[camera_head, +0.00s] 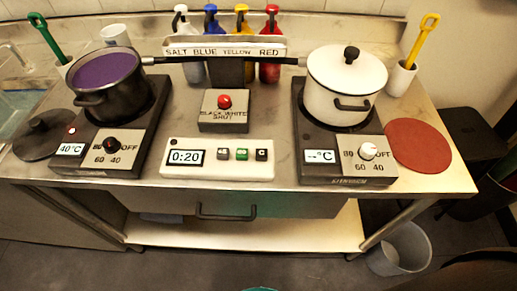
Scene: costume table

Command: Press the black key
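A white timer box (218,172) lies near the front edge of the table, with a display reading 0:20 and a row of three keys. The black key (261,155) is the rightmost one and carries a small pale mark. A green key (241,154) is in the middle and a grey key (222,154) is on the left. Nothing covers the keys. Neither of my grippers shows in the head view.
Left of the timer is a hotplate (93,160) with a black pot (124,90) of purple liquid. Right is another hotplate (345,168) with a lidded white pot (328,92). Behind the timer stands a box with a red button (224,101). Bare tabletop surrounds the timer.

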